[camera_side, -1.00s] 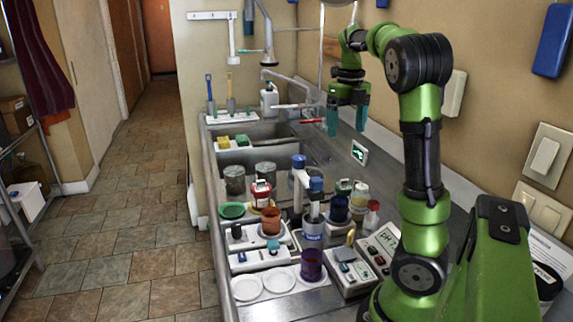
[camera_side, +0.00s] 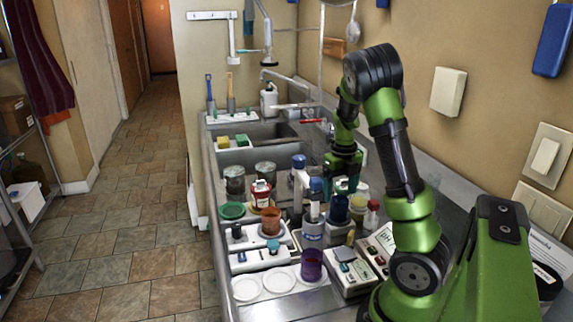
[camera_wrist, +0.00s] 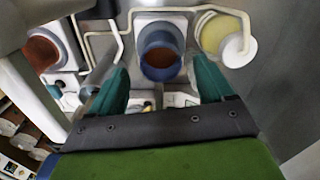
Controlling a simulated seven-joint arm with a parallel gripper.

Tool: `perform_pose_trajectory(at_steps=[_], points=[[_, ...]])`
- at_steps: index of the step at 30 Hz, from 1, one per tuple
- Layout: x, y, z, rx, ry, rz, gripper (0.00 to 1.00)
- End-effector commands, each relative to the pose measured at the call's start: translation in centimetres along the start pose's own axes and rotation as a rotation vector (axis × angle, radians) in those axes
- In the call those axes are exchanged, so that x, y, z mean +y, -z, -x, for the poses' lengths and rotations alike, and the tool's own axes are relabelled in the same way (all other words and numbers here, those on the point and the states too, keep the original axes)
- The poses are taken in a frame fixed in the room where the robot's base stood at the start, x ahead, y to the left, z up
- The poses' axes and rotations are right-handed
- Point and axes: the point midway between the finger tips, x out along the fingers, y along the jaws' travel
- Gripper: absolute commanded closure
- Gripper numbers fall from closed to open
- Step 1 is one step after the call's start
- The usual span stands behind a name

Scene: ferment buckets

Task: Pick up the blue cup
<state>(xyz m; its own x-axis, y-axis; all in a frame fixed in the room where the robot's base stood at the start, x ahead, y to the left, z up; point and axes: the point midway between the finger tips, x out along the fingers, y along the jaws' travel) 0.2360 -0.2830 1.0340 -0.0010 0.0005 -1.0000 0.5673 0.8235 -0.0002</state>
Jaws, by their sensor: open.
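The blue cup (camera_side: 338,210) stands upright among the jars on the counter in the side view. In the wrist view, the blue cup (camera_wrist: 160,72) is seen from above with a reddish-brown inside. My gripper (camera_side: 342,186) is low over it, pointing down. In the wrist view, the teal fingers of my gripper (camera_wrist: 160,66) are apart, one to each side of the cup's near part, with nothing held. Whether either finger touches the cup cannot be told.
A yellow container with a white lid (camera_wrist: 222,30) stands close to the right finger. An orange-brown cup (camera_side: 271,221) and a purple cup (camera_side: 311,266) stand to the left and front. A meter box (camera_side: 350,270) is in front. The sink (camera_side: 265,135) is behind.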

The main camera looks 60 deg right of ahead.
Motion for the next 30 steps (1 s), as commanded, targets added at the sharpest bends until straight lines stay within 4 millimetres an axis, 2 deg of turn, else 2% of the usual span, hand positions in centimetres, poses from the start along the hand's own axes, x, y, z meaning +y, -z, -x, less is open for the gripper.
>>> perform_pose_trajectory(at_steps=[5,15,23,24,30], points=[[-0.1,0.1,-1.2,0.001,0.001,-0.001,0.19],[-0.1,0.3,-5.6,0.001,0.0,-0.001,0.19],[-0.1,0.2,-6.1,-0.002,0.0,0.0,0.19],[-0.1,0.2,-6.1,-0.002,0.0,0.0,0.21],[-0.1,0.2,-6.0,-0.002,0.0,0.0,0.51]])
